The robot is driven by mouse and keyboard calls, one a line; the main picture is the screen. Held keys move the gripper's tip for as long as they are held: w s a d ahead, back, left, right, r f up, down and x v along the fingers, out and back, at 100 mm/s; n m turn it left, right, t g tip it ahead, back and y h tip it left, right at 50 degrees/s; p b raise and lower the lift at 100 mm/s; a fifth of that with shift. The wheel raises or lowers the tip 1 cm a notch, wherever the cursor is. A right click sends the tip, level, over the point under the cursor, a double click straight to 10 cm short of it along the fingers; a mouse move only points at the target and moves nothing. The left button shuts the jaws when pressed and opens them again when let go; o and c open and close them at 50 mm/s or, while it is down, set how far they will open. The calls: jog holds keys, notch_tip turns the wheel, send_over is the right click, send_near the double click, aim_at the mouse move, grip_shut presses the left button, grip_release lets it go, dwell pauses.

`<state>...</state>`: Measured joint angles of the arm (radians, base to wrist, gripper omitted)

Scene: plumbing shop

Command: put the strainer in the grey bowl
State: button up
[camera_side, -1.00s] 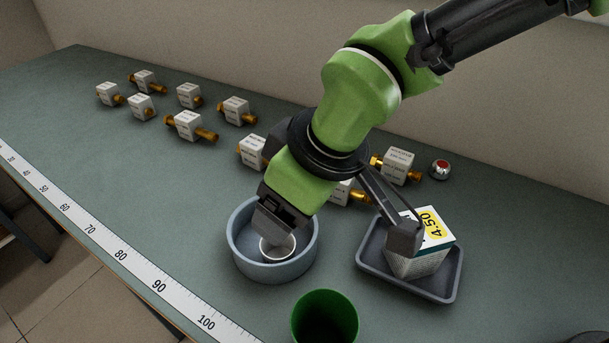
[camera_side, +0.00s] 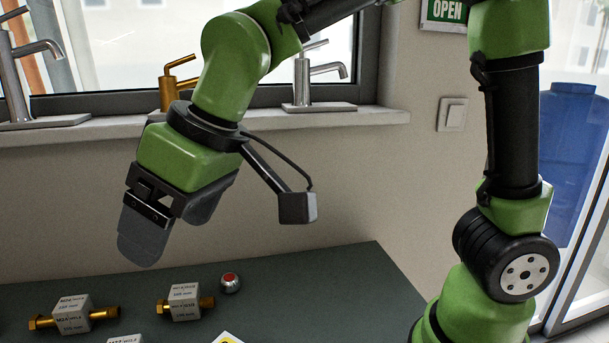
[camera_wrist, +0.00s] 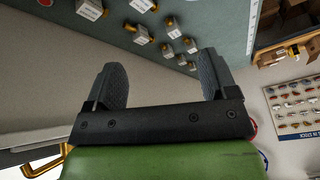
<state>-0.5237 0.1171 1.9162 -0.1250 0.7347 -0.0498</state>
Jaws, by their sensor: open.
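My gripper (camera_side: 150,235) is raised in front of the wall below the window sill, up above the bench. In the wrist view its two fingers (camera_wrist: 163,78) stand wide apart with nothing between them. The strainer and the grey bowl are in neither view now. In the side view of a second ago, a round light-rimmed piece, possibly the strainer, lay inside the grey bowl right at my gripper's tips.
On the bench (camera_side: 330,290) stand white-tagged brass fittings (camera_side: 73,314) and a chrome knob with a red top (camera_side: 230,283). A white box corner (camera_side: 228,339) shows at the bottom edge. Taps (camera_side: 310,85) stand on the sill. The wrist view shows a wall chart (camera_wrist: 300,108).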

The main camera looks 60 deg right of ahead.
jog(key=s+d+r+m+t+h, duration=0.1)
jog(key=s+d+r+m+t, duration=0.1)
jog(key=s+d+m, duration=0.5)
jog(key=s+d, duration=0.6)
jog(key=d, duration=0.1)
jog(key=shift+s+r+m+t, duration=0.15)
jog(key=shift+r+m+t, duration=0.05)
jog(key=shift+m+t, duration=0.2)
